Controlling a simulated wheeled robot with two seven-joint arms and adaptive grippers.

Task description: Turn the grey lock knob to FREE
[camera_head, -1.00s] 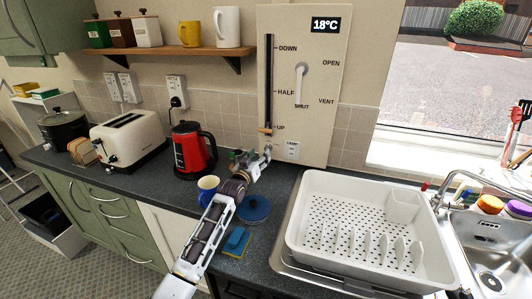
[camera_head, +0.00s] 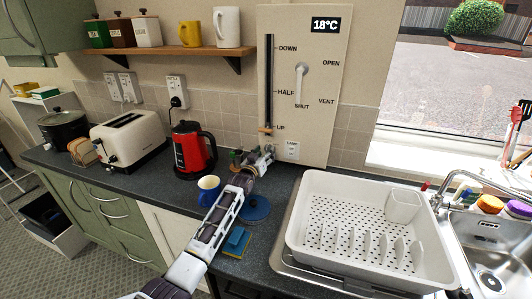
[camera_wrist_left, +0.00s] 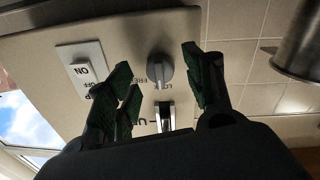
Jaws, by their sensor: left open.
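The grey lock knob (camera_wrist_left: 160,70) is on the cream wall panel (camera_wrist_left: 50,37), in the upper middle of the left wrist view. Its ridge runs roughly up and down in that picture, near the partly covered FREE and LOCK lettering. My left gripper (camera_wrist_left: 161,78) is open, with one green-padded finger on each side of the knob and visible gaps between. In the head view my left gripper (camera_head: 262,154) is at the panel's lower edge and the knob cannot be made out. My right gripper is not in view.
The slider handle (camera_head: 265,130) sits by UP, and a lamp switch (camera_head: 292,149) is beside it. A red kettle (camera_head: 190,150), blue mug (camera_head: 208,187), blue lid (camera_head: 256,207) and sponge (camera_head: 237,241) are around my left arm. A white dish rack (camera_head: 350,185) stands to the right.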

